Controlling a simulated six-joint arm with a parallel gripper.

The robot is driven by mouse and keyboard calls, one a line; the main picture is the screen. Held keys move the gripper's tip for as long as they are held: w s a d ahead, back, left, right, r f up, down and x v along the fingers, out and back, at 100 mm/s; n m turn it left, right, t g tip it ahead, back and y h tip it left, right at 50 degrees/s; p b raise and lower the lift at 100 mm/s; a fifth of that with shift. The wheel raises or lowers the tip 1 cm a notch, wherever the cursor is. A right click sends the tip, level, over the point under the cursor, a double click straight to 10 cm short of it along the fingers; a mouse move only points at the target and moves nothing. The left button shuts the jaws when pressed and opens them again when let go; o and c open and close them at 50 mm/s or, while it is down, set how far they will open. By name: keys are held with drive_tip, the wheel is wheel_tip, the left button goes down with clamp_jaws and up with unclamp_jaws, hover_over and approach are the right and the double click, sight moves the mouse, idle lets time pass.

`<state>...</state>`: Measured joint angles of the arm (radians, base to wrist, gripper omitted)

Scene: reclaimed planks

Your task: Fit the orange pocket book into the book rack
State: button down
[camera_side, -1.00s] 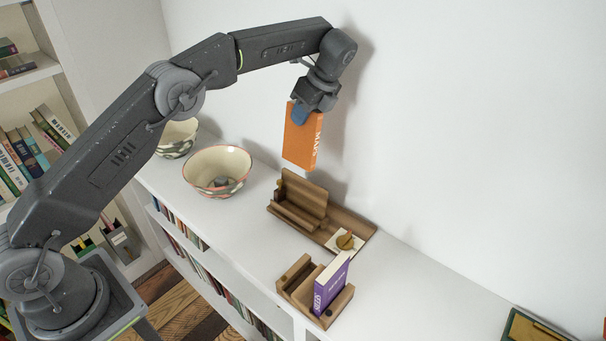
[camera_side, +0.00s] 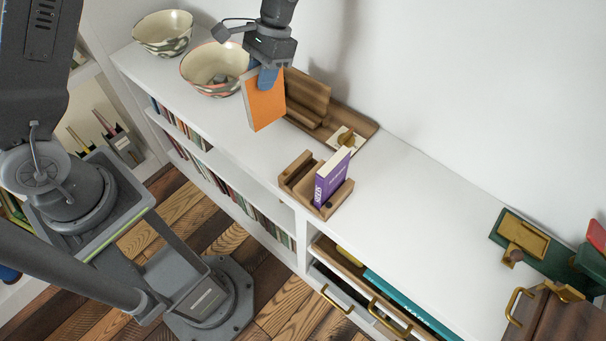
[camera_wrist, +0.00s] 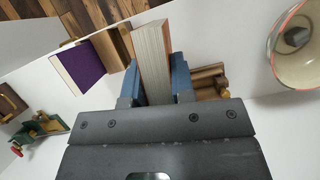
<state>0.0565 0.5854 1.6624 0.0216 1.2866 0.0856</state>
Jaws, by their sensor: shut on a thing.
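My gripper (camera_side: 268,72) is shut on the orange pocket book (camera_side: 265,106), which hangs below the blue fingers above the white shelf top. In the wrist view the book's page edges (camera_wrist: 154,55) show between my gripper's two fingers (camera_wrist: 155,85). The small wooden book rack (camera_side: 292,177) stands on the shelf top, to the right of and below the held book in the side view. A purple book (camera_side: 330,178) stands upright in its right part; its left part looks empty. The rack is partly hidden behind the held book in the wrist view (camera_wrist: 110,48).
Two patterned bowls (camera_side: 214,70) (camera_side: 163,32) are to the left. A green and brass object (camera_side: 523,236) is far right. The shelf top right of the rack is clear.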

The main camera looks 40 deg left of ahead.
drive_tip(key=shift+s+d+f+n, duration=0.1)
drive_tip(key=shift+s+f+n, duration=0.15)
drive_tip(key=shift+s+n, duration=0.65)
drive_tip(key=shift+s+d+f, duration=0.15)
drive_tip(key=shift+d+f, duration=0.1)
drive_tip(key=shift+d, duration=0.05)
drive_tip(key=w+d+f, duration=0.1)
drive_tip(key=d+f, duration=0.9)
drive_tip(key=d, duration=0.1)
drive_tip(key=shift+f, duration=0.3)
drive_tip(key=shift+f, duration=0.2)
drive_tip(key=c, duration=1)
unclamp_jaws()
drive_tip(key=shift+o, duration=0.2)
drive_tip(key=shift+r, duration=0.1)
